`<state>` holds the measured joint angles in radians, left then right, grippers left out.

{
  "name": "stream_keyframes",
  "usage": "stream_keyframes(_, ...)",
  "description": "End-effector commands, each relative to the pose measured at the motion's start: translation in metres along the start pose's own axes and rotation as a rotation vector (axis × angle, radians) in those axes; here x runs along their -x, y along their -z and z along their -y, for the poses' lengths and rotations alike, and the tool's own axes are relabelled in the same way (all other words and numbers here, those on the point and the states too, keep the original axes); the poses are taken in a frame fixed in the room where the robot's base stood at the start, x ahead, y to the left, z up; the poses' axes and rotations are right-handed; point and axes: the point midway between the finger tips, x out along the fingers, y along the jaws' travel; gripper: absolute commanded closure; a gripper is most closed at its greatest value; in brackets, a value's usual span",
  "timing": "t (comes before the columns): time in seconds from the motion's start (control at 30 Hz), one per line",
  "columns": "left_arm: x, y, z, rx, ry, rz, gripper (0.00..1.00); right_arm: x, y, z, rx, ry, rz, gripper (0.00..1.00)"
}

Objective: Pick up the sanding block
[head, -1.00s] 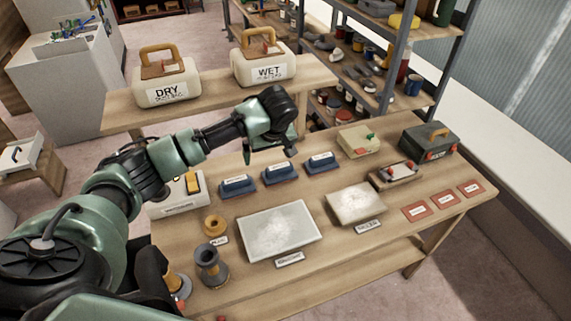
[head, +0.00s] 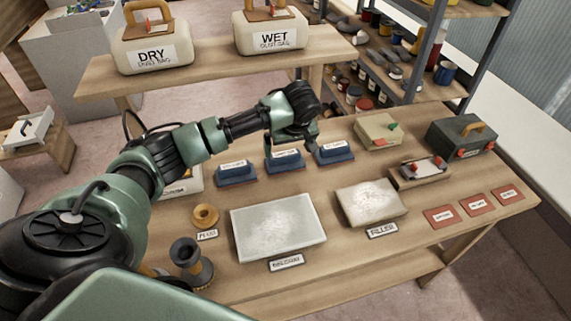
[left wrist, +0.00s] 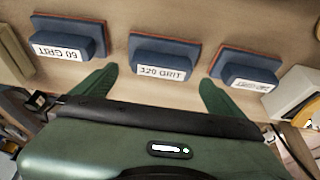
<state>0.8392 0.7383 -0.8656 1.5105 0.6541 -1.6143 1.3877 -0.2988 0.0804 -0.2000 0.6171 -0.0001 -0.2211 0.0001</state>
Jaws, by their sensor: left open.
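Three blue sanding blocks with white labels stand in a row on the workbench: a left one (head: 236,172), a middle one (head: 284,162) and a right one (head: 334,152). My left gripper (head: 292,143) is open and empty, above and just behind the middle block in the head view. The block at left there (left wrist: 65,38) reads 60 GRIT; the label of the block at right (left wrist: 247,70) is unreadable. My right gripper is not in view.
On the workbench (head: 320,262) are a large pale slab (head: 278,228), a smaller one (head: 370,203), a tan ring (head: 205,215), a dark spool (head: 190,260), a beige box (head: 378,131) and a dark toolbox (head: 460,137). DRY (head: 150,50) and WET (head: 270,33) containers stand behind.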

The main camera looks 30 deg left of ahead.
Motion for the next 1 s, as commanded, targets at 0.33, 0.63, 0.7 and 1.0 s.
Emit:
stream_keyframes(0.33, -0.041, 0.006, 0.003, 0.000, 0.005, 0.000, 0.00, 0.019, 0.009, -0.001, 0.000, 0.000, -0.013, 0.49)
stream_keyframes(0.63, -0.068, 0.005, 0.002, -0.001, 0.000, -0.001, 0.00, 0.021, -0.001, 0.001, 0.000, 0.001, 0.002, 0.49)
stream_keyframes(0.7, -0.068, 0.005, 0.002, -0.001, 0.000, -0.001, 0.00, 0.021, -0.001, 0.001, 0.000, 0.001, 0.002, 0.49)
stream_keyframes(1.0, -0.067, 0.005, 0.002, 0.000, -0.001, -0.002, 0.61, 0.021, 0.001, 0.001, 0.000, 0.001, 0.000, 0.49)
